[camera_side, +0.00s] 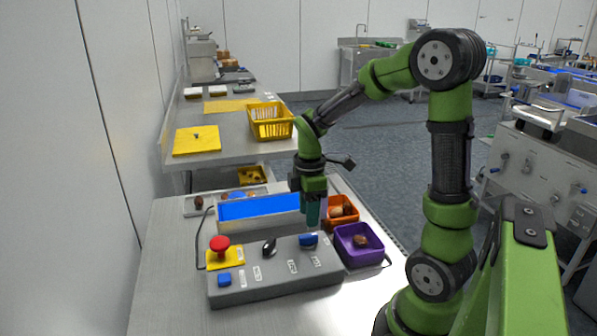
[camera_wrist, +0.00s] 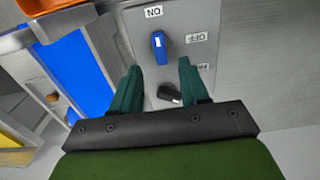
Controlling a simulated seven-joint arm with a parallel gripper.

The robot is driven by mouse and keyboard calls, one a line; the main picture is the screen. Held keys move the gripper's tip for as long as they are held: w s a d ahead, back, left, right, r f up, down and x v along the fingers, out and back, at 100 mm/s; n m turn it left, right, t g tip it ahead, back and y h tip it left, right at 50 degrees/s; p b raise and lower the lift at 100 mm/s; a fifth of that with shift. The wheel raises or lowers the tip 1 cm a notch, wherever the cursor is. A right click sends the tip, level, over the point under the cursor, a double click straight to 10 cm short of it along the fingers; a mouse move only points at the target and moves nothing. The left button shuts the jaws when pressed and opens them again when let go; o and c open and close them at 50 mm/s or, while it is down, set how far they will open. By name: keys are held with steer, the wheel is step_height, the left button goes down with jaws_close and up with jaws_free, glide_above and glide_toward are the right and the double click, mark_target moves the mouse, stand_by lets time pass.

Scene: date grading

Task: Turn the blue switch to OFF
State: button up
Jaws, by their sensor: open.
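The blue switch (camera_side: 308,240) sits on the right part of a grey control box (camera_side: 240,293). My gripper (camera_side: 313,222) points down just above the blue switch. In the wrist view my gripper (camera_wrist: 158,66) has its two green fingers apart and empty, with the switch ahead of the gap between them. Contact with the switch cannot be told.
A black switch (camera_side: 269,247), a red button (camera_side: 219,243) and a blue button (camera_side: 224,280) are on the same box. A purple bin (camera_side: 370,258) and an orange bin (camera_side: 354,217) stand close on the right. A blue-bottomed tray (camera_side: 255,208) lies behind.

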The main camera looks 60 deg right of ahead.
mark_target(308, 235)
step_height(308, 235, down, 6)
steer(key=shift+f, duration=0.15)
steer(key=shift+c, duration=0.2)
jaws_close()
